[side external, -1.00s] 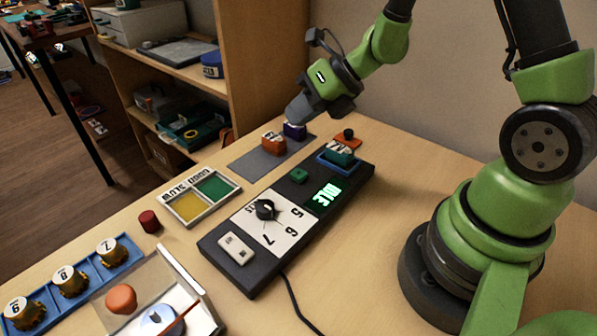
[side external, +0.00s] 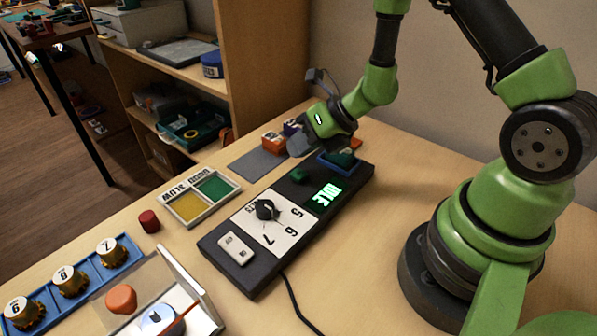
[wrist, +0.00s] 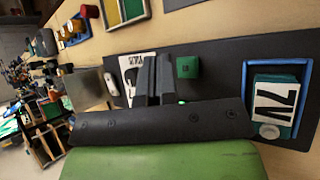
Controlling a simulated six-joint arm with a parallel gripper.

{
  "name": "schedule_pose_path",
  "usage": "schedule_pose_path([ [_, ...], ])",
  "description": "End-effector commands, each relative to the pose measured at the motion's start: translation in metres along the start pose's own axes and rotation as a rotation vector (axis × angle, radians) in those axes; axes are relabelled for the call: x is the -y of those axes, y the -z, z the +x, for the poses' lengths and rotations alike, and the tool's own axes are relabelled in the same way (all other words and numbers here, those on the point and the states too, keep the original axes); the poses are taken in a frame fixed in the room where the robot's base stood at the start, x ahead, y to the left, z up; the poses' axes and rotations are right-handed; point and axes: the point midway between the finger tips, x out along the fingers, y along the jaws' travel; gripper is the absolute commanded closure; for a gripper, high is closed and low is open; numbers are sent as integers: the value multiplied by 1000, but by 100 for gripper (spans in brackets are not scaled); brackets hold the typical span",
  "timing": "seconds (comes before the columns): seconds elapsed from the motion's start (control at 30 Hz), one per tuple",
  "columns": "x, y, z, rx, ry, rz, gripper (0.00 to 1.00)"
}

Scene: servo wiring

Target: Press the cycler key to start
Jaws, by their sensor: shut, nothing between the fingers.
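The cycler is a long dark console (side external: 222,252) with a lit green IDLE display (side external: 327,196), a black pointer knob (side external: 265,209) on a numbered white plate, and a white rocker switch (side external: 237,248). Its square green key (side external: 299,174) shows near the far end and in the wrist view (wrist: 187,67). A green servo (side external: 341,158) with a white label sits in the blue-rimmed cradle at the far end; it also shows in the wrist view (wrist: 272,105). My gripper (side external: 298,147) is shut and empty, slightly above and beyond the green key, apart from it.
A GOOD/SLOW tray (side external: 173,213), a red cylinder (side external: 149,221) and a blue rack (side external: 130,252) of gold-coloured pieces lie left. A cable (side external: 293,305) leaves the console.

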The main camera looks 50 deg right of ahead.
Motion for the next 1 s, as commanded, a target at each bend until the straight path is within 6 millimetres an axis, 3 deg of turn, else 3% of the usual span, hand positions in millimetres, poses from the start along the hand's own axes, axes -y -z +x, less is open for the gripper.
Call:
schedule_pose_path([
  [0.3, 10, 10, 14, 1, 0, -1, 100],
  [1.0, 10, 10, 14, 1, 0, -1, 100],
])
